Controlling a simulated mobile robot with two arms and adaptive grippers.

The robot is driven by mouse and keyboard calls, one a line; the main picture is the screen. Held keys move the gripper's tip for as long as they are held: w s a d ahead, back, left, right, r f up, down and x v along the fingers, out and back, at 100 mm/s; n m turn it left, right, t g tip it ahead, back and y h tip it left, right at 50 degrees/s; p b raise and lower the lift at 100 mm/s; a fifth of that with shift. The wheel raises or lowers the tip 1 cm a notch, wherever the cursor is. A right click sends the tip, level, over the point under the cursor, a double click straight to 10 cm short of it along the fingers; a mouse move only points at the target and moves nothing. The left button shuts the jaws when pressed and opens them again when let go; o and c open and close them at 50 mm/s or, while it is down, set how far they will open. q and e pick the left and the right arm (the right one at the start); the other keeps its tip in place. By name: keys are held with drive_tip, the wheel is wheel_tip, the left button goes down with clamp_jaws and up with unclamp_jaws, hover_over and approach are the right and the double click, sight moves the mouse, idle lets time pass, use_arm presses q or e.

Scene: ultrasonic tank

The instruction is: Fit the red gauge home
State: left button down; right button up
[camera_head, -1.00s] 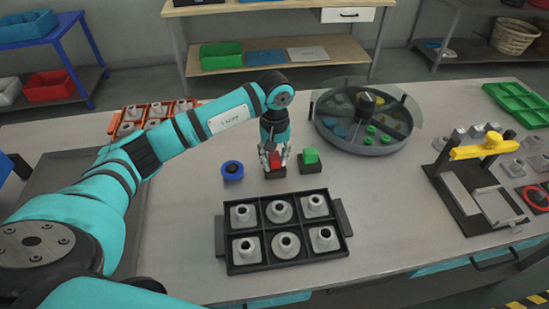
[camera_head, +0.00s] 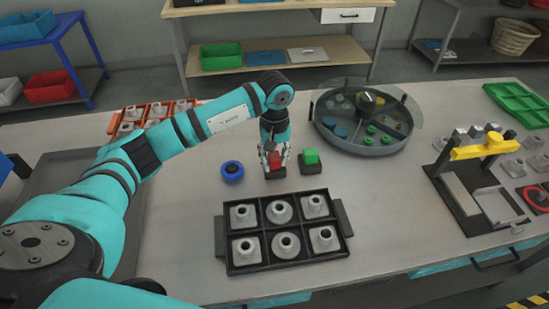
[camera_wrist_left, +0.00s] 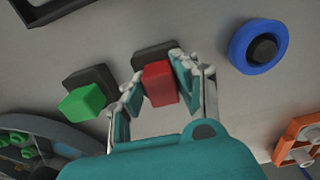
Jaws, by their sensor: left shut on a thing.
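The red gauge (camera_head: 274,162) is a red block at a black base (camera_head: 275,174) near the middle of the table. My left gripper (camera_head: 273,152) points down from above and is shut on the red gauge. In the left wrist view the red gauge (camera_wrist_left: 159,83) sits between the two fingers of the left gripper (camera_wrist_left: 157,92), with its black base (camera_wrist_left: 156,52) just beyond it. I cannot tell whether the gauge is fully seated in the base. My right gripper is not in view.
A green block (camera_head: 311,156) on its own black base stands just right. A blue ring (camera_head: 232,171) with a dark centre lies left. A black tray (camera_head: 286,268) of grey parts is in front. A round divided tank (camera_head: 366,143) stands behind right, a yellow-topped fixture (camera_head: 479,150) far right.

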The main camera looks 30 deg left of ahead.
use_arm(q)
drive_tip(key=shift+f, duration=0.1)
idle(0.9)
drive_tip(key=c, duration=0.9)
unclamp_jaws()
wheel_tip(320, 180, up, 12)
drive_tip(key=shift+r, duration=0.1)
